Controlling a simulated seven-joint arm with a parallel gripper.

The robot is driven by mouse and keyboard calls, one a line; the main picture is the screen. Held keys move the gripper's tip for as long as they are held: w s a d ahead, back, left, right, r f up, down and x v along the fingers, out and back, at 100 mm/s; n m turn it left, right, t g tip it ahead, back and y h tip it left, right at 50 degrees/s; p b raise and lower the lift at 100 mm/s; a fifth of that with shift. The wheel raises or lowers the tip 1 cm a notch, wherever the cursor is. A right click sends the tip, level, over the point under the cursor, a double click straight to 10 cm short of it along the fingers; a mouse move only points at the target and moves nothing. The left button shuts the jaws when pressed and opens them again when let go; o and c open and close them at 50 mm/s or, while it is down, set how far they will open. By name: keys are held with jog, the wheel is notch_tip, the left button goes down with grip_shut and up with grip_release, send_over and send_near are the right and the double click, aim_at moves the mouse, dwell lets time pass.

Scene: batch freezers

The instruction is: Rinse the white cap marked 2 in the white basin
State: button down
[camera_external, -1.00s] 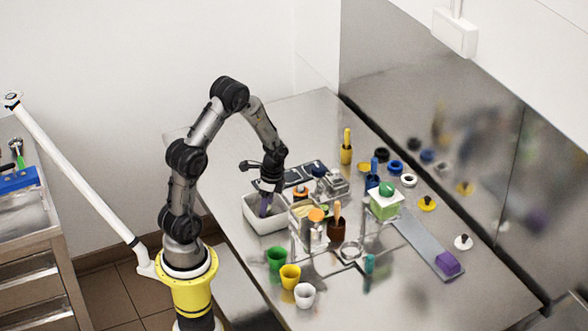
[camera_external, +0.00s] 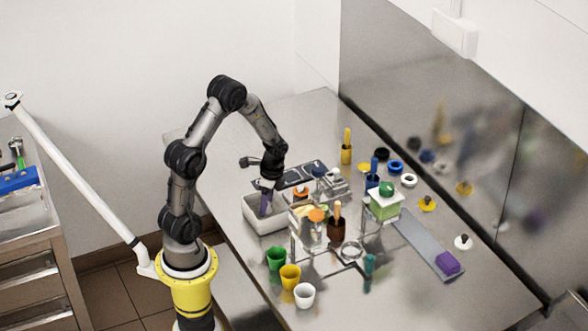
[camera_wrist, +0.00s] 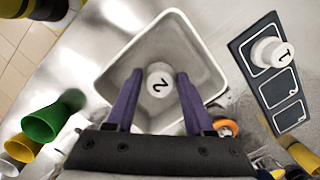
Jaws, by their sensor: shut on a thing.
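The white cap marked 2 (camera_wrist: 160,82) is between the purple fingertips of my gripper (camera_wrist: 160,76), which is shut on it. The white basin (camera_wrist: 112,76) surrounds the cap and fingertips in the wrist view. In the external view the white basin (camera_external: 268,229) stands on the steel table, and my gripper (camera_external: 265,211) points down into it. The cap is hidden there by the fingers and basin wall. I cannot tell whether the cap touches the basin floor or whether there is water.
A dark board with outlined cells (camera_wrist: 250,62) lies right of the basin, bearing a white cap marked 1 (camera_wrist: 272,54). Green (camera_external: 276,259), yellow (camera_external: 290,277) and white (camera_external: 305,296) cups stand near the table's front edge. Clear stands and tools crowd the right side.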

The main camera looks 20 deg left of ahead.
jog(key=shift+r, duration=3.4)
jog(key=shift+r, duration=2)
